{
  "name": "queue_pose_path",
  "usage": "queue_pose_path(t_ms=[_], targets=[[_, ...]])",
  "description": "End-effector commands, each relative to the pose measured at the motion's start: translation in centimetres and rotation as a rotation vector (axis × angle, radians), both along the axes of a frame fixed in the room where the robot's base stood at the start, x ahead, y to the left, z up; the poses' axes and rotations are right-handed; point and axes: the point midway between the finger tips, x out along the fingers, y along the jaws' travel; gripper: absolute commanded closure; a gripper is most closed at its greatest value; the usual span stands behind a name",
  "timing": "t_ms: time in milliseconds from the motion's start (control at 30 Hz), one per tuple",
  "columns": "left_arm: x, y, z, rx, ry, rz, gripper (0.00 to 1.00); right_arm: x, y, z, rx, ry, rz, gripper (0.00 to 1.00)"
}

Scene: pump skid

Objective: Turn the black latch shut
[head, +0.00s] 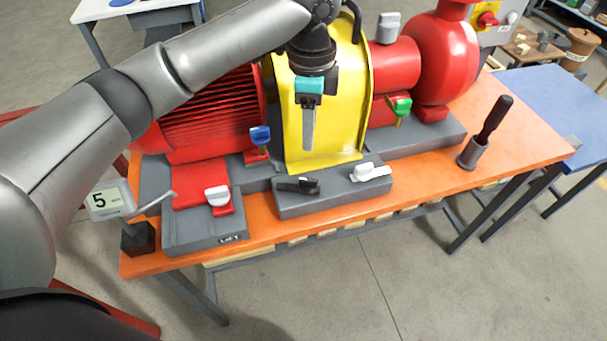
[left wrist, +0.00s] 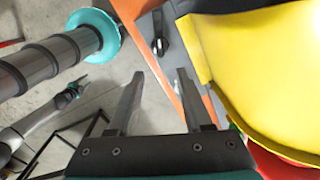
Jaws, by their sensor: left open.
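The black latch (head: 297,185) lies on top of a low grey block (head: 325,200) at the front of the orange table, its handle pointing left. My left gripper (head: 308,146) points down above and behind the latch, in front of the yellow guard (head: 330,100), and is apart from the latch. In the left wrist view my left gripper (left wrist: 160,75) is open with nothing between its fingers. A black piece that looks like the latch (left wrist: 158,44) shows beyond the fingertips there. My right gripper (left wrist: 72,92) seems to show small at the left of that view; its jaws are unclear.
A white latch (head: 371,172) sits on the same block, to the right. A white-handled part (head: 217,196) is on the left base. Blue (head: 260,136) and green (head: 399,106) handles stand behind. A black-handled tool stands in a grey holder (head: 473,153) at right.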

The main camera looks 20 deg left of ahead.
Motion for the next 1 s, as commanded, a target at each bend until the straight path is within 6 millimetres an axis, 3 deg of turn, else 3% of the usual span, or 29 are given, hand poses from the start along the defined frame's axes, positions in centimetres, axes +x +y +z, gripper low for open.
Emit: queue_pose_path(t_ms=[400,600,800,1000], targets=[[-0.1,0.1,-9.1,0.000,0.004,0.002,0.50,-0.3,1.0,-1.5,0.013,0.006,-0.003,0.50],[-0.1,0.1,-12.3,-0.001,0.003,0.002,0.50,-0.1,0.8,-2.0,0.011,0.002,-0.001,0.50],[0.0,0.1,-13.8,-0.001,0.000,0.001,0.50,0.1,0.4,-2.2,0.005,-0.001,0.000,0.50],[0.0,0.1,-13.9,-0.002,0.000,0.000,0.50,0.2,0.4,-2.2,0.005,-0.003,0.001,0.50]])
